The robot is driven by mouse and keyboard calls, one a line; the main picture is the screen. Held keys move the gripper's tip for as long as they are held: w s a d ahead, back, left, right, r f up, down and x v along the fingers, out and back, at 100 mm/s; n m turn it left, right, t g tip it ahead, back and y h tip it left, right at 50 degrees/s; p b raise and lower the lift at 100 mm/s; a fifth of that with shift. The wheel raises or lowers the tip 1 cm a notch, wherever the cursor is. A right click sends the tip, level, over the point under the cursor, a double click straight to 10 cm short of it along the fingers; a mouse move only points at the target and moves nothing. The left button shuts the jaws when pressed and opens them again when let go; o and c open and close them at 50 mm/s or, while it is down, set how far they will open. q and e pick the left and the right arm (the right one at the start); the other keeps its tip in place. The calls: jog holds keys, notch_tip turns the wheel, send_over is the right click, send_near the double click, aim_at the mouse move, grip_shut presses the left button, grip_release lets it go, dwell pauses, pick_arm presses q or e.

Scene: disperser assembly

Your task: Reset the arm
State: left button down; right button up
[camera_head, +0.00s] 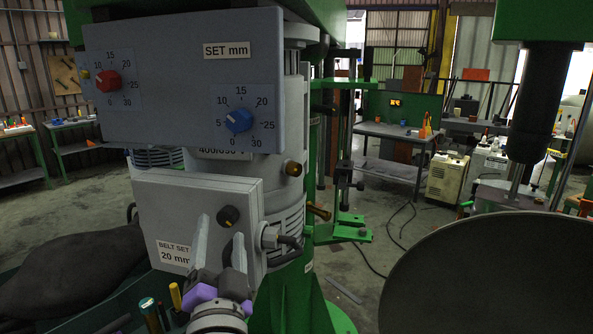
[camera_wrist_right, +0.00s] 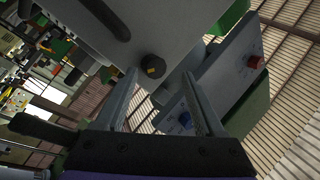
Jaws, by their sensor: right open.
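My right gripper (camera_head: 221,226) is open, with its two grey fingers pointing up at the front of a grey box labelled "BELT SET 20 mm" (camera_head: 168,215). A black knob (camera_head: 228,216) on that box sits near the fingertips. In the right wrist view, the open gripper (camera_wrist_right: 160,78) has the knob (camera_wrist_right: 152,67) just beyond and between its fingertips, with gaps at the sides. I cannot tell whether anything touches. My left gripper is not in view.
Above is a grey "SET mm" panel (camera_head: 180,75) with a red dial (camera_head: 108,81) and a blue dial (camera_head: 239,120). A bolt (camera_head: 281,238) sticks out at the box's right side. A large dark round disc (camera_head: 490,275) fills the lower right. Workbenches stand farther back.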

jog(key=s+d+f+n+g+y, duration=0.1)
jog(key=d+f+n+g, duration=0.4)
jog(key=f, duration=0.5)
jog(key=s+d+f+n+g+y, duration=0.1)
jog(key=d+f+n+g+y, duration=0.15)
jog(key=d+f, duration=0.55)
jog(key=s+d+f+g+h, duration=0.3)
jog(key=s+d+f, duration=0.4)
jog(key=f, duration=0.4)
jog(key=s+d+f+m+g+h, duration=0.1)
jog(key=s+d+f+g+h, duration=0.3)
jog(key=s+d+f, duration=0.4)
notch_tip(320, 180, down, 3)
jog(key=shift+d+f, duration=0.1)
jog(key=shift+d, duration=0.8)
jog(key=shift+h, duration=0.25)
